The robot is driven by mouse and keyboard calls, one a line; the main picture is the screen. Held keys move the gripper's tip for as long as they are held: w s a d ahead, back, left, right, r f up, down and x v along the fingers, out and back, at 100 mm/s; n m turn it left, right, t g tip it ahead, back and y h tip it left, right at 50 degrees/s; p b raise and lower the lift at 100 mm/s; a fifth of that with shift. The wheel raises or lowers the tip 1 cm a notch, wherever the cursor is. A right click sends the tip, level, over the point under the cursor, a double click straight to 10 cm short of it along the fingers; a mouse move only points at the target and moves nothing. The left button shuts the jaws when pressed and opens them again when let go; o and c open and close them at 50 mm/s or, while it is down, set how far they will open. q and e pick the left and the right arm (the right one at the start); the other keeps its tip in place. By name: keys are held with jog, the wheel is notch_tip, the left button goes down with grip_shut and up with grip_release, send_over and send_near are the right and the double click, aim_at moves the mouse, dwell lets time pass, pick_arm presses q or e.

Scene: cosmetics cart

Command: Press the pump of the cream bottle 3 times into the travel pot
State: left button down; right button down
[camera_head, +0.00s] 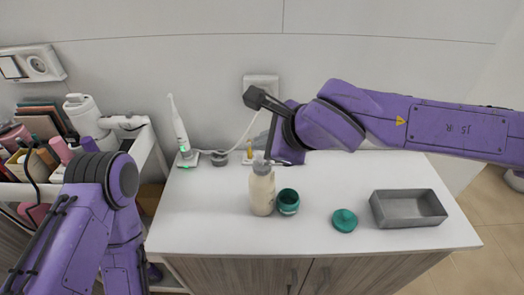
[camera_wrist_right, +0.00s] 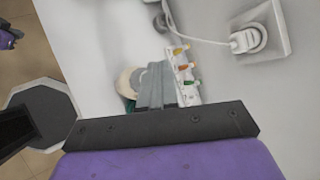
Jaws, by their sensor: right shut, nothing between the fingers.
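The cream bottle (camera_head: 262,192), cream-coloured with a grey pump top, stands upright on the white cart top. The travel pot (camera_head: 288,202), a small green open jar, stands close at its right. A green round lid (camera_head: 344,220) lies further right. My right gripper (camera_head: 268,160) is shut and empty, pointing down at the bottle's pump head. It partly hides the pump, and I cannot tell whether it touches it. In the right wrist view the shut fingers (camera_wrist_right: 155,88) cover part of the bottle (camera_wrist_right: 126,80). My left gripper is not in view; only my left arm shows.
A grey tray (camera_head: 408,222) sits at the right of the cart top. An electric toothbrush (camera_head: 180,128) stands at the back left. Small vials in a rack (camera_wrist_right: 186,70) are behind the bottle. A side cart with a hair dryer (camera_head: 85,115) is left. The front middle is free.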

jog(key=shift+f+b, duration=0.45)
jog(key=shift+f, duration=0.4)
dwell(1.0)
jog(key=shift+r+p, duration=1.25)
jog(key=shift+p, duration=0.1)
notch_tip(320, 180, up, 5)
jog(key=p, duration=0.5)
jog(key=shift+r+p, duration=0.15)
jog(key=shift+p, duration=0.2)
dwell(1.5)
